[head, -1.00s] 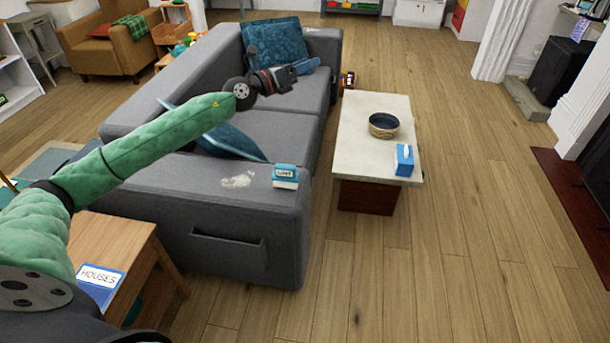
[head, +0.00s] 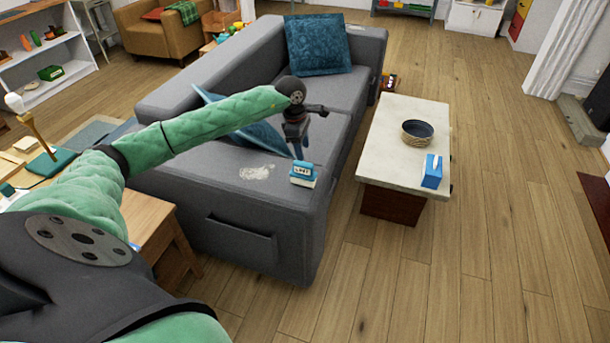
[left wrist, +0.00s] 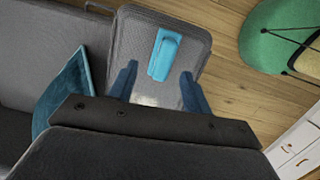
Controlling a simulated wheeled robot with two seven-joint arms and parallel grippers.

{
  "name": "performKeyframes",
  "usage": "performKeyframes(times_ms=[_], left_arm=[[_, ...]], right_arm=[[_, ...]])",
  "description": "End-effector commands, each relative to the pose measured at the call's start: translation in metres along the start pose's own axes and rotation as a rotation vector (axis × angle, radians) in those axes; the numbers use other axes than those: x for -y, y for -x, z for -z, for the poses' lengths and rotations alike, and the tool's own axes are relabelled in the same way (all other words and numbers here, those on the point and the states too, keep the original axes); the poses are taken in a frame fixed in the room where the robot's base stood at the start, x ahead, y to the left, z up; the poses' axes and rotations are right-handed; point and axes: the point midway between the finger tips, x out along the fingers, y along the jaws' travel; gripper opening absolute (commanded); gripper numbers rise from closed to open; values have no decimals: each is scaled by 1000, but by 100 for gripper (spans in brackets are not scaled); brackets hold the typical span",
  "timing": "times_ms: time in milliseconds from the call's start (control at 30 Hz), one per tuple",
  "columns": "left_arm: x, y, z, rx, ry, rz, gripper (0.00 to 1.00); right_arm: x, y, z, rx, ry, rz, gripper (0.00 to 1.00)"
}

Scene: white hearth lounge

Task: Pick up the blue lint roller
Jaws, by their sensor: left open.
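The blue lint roller (head: 303,173), blue and white with a "LINT" label, rests on the near arm of the grey sofa (head: 230,203). Next to it is a white fuzzy patch (head: 256,173). My left gripper (head: 298,152) points down over the sofa, just behind and above the roller in the head view. In the left wrist view the gripper (left wrist: 160,88) is open with nothing between its blue fingers, and the roller (left wrist: 165,54) lies ahead, beyond the fingertips. My right gripper is out of view.
A teal cushion (head: 258,139) leans on the seat close to my forearm. The coffee table (head: 379,160) at right holds a dark bowl (head: 418,132) and a blue-white box (head: 432,171). A wooden side table (head: 150,222) stands at left. The floor on the right is open.

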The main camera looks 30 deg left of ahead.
Motion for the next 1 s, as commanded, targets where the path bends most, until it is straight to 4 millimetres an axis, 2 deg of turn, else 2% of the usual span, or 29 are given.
performKeyframes(times_ms=[100, 267, 533, 733, 833, 1000], left_arm=[[8, 0, 8, -44, -43, 44, 49], [8, -7, 8, -40, -71, 44, 49], [9, -30, 7, -38, -69, 43, 49], [9, -56, 6, -37, -68, 45, 49], [9, -69, 7, -38, -68, 44, 49], [9, -78, 8, -38, -68, 42, 49]], right_arm=[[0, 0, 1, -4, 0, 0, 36], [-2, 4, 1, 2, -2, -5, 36], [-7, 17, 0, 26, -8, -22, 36], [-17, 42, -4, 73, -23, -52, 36], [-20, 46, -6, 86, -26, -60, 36], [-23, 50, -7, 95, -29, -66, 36]])
